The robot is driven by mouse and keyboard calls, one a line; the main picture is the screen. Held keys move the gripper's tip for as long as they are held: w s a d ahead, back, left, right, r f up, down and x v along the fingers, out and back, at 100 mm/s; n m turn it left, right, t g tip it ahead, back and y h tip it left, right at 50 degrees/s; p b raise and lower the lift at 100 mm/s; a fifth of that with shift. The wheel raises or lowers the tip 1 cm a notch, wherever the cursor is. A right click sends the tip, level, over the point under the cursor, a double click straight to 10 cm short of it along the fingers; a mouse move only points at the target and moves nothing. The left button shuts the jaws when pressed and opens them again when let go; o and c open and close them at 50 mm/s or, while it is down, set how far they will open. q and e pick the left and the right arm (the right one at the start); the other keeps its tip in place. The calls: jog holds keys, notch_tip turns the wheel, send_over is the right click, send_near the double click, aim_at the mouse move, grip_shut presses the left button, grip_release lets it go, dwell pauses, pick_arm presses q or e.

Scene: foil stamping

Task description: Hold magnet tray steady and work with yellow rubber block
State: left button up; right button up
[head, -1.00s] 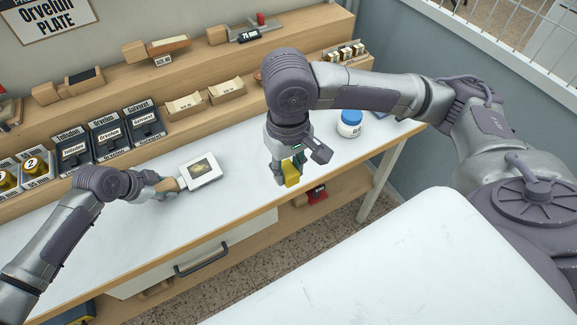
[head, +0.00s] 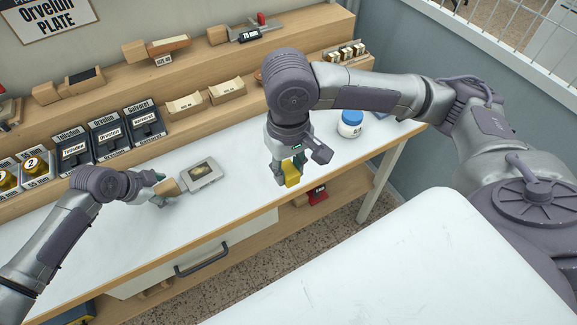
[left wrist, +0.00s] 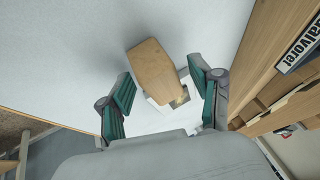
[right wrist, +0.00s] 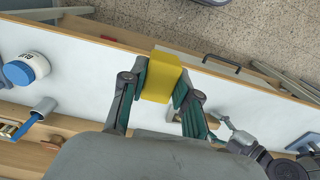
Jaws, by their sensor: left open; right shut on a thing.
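The magnet tray (head: 205,173), a pale square plate with a dark-gold picture, lies on the white worktop with its wooden handle (head: 171,186) toward my left gripper. My left gripper (head: 159,188) is open. In the left wrist view the handle (left wrist: 152,62) shows between its spread fingers, with a gap on both sides. My right gripper (head: 286,172) is shut on the yellow rubber block (head: 292,175) and holds it near the worktop's front edge, right of the tray. The block (right wrist: 162,76) sits between the fingertips in the right wrist view.
A white jar with a blue lid (head: 350,123) stands to the right on the worktop. Wooden shelves at the back hold black labelled boxes (head: 108,135) and wooden holders (head: 185,104). The worktop (head: 235,200) between tray and block is clear.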

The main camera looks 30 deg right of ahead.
aim_at(288, 168)
pick_arm(q)
jog(key=v, duration=1.1)
jog(key=shift+o, duration=0.3)
jog(key=shift+a+r, duration=0.1)
pick_arm(e)
notch_tip(288, 168, up, 2)
jog(key=shift+r+p, duration=0.15)
jog(key=shift+p, duration=0.95)
notch_tip(288, 168, up, 4)
jog(key=p, duration=0.4)
jog(key=shift+r, duration=0.25)
pick_arm(q)
jog(key=a+r, duration=0.3)
jog(key=r, duration=0.3)
jog(key=shift+s+r, duration=0.1)
pick_arm(e)
jog(key=shift+f, duration=0.1)
